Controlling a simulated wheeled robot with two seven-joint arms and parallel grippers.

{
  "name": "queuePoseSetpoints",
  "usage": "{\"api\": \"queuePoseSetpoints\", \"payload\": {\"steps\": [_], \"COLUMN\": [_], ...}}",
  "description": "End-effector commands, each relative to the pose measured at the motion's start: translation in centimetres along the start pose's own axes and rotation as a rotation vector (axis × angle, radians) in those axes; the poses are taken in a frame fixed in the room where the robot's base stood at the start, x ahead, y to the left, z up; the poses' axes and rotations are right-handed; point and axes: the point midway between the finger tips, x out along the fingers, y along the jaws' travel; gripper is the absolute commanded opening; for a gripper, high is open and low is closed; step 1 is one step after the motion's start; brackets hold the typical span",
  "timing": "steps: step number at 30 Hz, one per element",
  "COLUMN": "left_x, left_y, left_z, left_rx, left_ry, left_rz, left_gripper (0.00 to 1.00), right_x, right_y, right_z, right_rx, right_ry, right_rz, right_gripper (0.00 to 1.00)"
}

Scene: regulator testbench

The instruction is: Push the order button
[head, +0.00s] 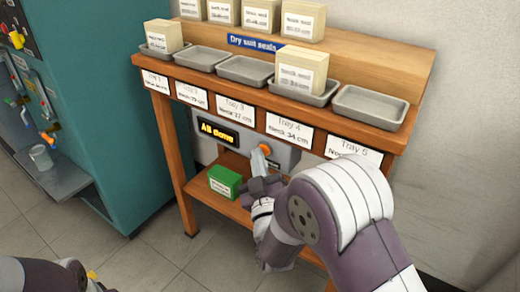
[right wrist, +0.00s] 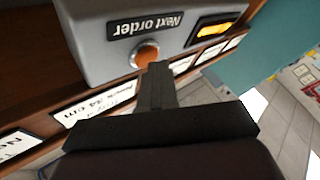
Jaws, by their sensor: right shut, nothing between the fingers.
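The order button (head: 265,149) is a round orange button on the front of a grey box under the bench top. In the right wrist view the order button (right wrist: 147,55) shows upside down beside a "Next order" label (right wrist: 146,25). My right gripper (head: 258,161) is shut and empty, its fingertips just below the button. In the right wrist view the fingertips (right wrist: 158,68) overlap the button's lower right edge; I cannot tell whether they touch it. My left arm shows only at the bottom left corner, and its fingers cannot be made out.
A lit display (head: 218,133) reads "All done". A green box (head: 225,181) sits on the lower shelf (head: 206,199). Grey trays (head: 245,70) line the bench top, with cream boxes (head: 301,68) on some of them and behind. A teal cabinet (head: 115,110) stands left.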

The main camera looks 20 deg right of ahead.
Motion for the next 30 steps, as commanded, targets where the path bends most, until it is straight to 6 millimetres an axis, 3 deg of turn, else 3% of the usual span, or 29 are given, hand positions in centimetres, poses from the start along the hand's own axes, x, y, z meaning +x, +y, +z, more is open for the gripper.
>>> {"api": "queuePoseSetpoints", "payload": {"steps": [17,30], "left_x": [0.0,-0.1], "left_y": [0.0,0.0], "left_z": [0.0,0.0], "left_rx": [0.0,0.0], "left_ry": [0.0,0.0], "left_rz": [0.0,0.0], "left_gripper": [0.83,0.83], "right_x": [-1.1,-4.1], "right_y": [-0.9,-3.0], "right_z": [-0.8,-3.0], "right_rx": [0.0,0.0], "right_ry": [0.001,0.001], "right_rz": [-0.002,-0.003], "right_gripper": [0.0,0.0]}}
